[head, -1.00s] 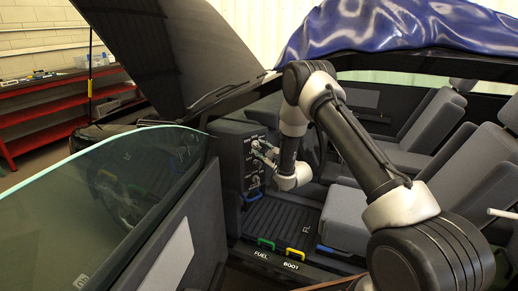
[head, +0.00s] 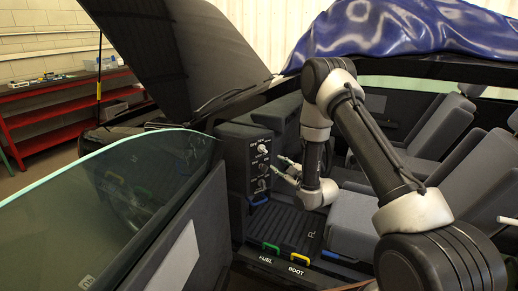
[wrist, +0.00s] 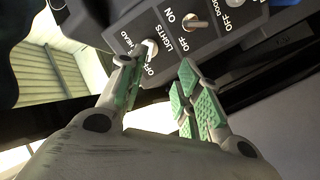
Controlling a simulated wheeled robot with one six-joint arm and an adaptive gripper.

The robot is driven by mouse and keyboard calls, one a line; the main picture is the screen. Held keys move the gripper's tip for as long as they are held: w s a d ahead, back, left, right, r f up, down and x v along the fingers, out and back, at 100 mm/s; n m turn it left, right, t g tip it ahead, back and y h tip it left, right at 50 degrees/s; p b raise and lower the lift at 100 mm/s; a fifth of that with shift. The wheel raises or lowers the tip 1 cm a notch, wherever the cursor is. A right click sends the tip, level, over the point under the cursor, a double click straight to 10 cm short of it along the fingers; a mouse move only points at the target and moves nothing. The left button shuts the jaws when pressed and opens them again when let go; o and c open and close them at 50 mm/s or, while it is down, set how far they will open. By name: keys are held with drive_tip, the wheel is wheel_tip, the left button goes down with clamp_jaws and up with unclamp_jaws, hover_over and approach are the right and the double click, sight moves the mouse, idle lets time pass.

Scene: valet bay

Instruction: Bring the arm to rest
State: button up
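My gripper (head: 287,169) is at the end of my arm inside the car, a little to the right of the dark control panel (head: 258,150). Its two fingers with green pads are apart, with nothing between them, in the wrist view (wrist: 158,92). The panel also shows in the wrist view (wrist: 218,38), with a light-coloured knob (wrist: 150,50) marked LIGHTS and HEAD and a metal toggle switch (wrist: 195,24) marked ON and OFF. The fingertips are near the panel but appear apart from it.
A ribbed floor mat (head: 275,225) lies below my gripper. A green FUEL handle (head: 271,247) and a yellow BOOT handle (head: 297,270) are on the sill. The open door with its glass (head: 120,190) stands at left. Grey seats (head: 460,180) are at right. A raised bonnet (head: 175,55) is behind.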

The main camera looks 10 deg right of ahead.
drive_tip(key=s+d+f+m+g+h, duration=0.2)
drive_tip(key=s+f+g, duration=0.2)
drive_tip(key=f, duration=0.3)
drive_tip(key=s+d+f+m+g+h, duration=0.1)
drive_tip(key=s+f+m+g, duration=0.15)
drive_tip(key=f, duration=0.35)
drive_tip(key=s+d+r+m+g+h, duration=0.2)
drive_tip(key=s+d+g, duration=0.25)
drive_tip(key=s, duration=0.25)
drive_tip(key=s+d+r+m, duration=0.1)
drive_tip(key=s+r+m, duration=0.2)
drive_tip(key=s+r, duration=1.3)
drive_tip(key=s+d+r+m+h, duration=0.1)
drive_tip(key=s+d+r+m, duration=0.1)
drive_tip(key=s+r, duration=1.3)
wheel_tip(320, 180, up, 8)
drive_tip(key=shift+s+d+f+m+g, duration=0.1)
drive_tip(key=shift+s+d+m+g, duration=0.2)
drive_tip(key=shift+m, duration=0.35)
drive_tip(key=shift+s+a, duration=0.1)
drive_tip(key=shift+a, duration=0.05)
drive_tip(key=shift+c, duration=0.4)
